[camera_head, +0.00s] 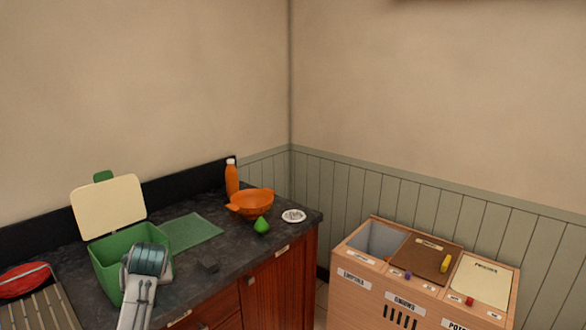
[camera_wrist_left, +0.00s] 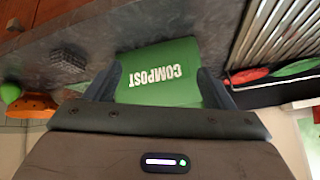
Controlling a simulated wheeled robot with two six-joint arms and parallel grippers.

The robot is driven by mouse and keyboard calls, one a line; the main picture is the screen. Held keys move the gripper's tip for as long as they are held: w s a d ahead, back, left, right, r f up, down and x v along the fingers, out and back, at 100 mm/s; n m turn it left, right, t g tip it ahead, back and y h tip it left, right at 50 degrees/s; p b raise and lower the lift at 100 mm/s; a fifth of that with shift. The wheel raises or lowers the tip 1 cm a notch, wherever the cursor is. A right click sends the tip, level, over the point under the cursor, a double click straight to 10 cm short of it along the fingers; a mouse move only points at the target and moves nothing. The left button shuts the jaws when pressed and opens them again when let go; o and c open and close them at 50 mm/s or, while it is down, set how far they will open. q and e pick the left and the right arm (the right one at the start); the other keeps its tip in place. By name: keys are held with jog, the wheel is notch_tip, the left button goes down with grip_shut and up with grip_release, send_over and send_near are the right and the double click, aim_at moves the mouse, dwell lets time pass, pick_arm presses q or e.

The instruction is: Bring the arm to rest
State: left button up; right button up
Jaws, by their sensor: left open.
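My left arm comes in from the lower left of the head view, with its blue-grey wrist (camera_head: 148,260) in front of a green bin (camera_head: 106,268). In the left wrist view my left gripper (camera_wrist_left: 158,82) is open, its two dark fingers spread and nothing held between them. The green bin's front, marked COMPOST (camera_wrist_left: 160,74), shows beyond and between the fingers, upside down. I cannot tell how far the fingertips are from the bin. My right gripper is in neither view.
The bin's cream lid (camera_head: 108,207) stands raised. A wooden sorting cabinet (camera_head: 350,279) stands right.

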pick_arm(q)
jog(key=s+d+f+m+h, duration=0.1)
jog(key=s+d+f+m, duration=0.15)
jog(key=s+f, duration=0.7)
jog(key=s+d+f+m+h, duration=0.1)
jog(key=s+d+f, duration=0.35)
jog(key=s, duration=0.85)
jog(key=s+d+f+m+g+h, duration=0.1)
jog(key=s+d, duration=0.1)
jog(key=s, duration=0.8)
jog(key=s+d+f+m+g+h, duration=0.1)
jog(key=s+m, duration=0.1)
jog(key=s, duration=0.7)
notch_tip(320, 180, down, 35)
jog(key=s+a+g+b, duration=0.1)
jog(key=a+b, duration=0.2)
jog(key=s+f+g+b, duration=0.1)
jog(key=s+f, duration=1.7)
jog(key=f, duration=0.1)
jog(key=shift+a+f+n+b, duration=0.3)
jog(key=shift+a+n, duration=0.05)
jog(key=shift+a, duration=0.1)
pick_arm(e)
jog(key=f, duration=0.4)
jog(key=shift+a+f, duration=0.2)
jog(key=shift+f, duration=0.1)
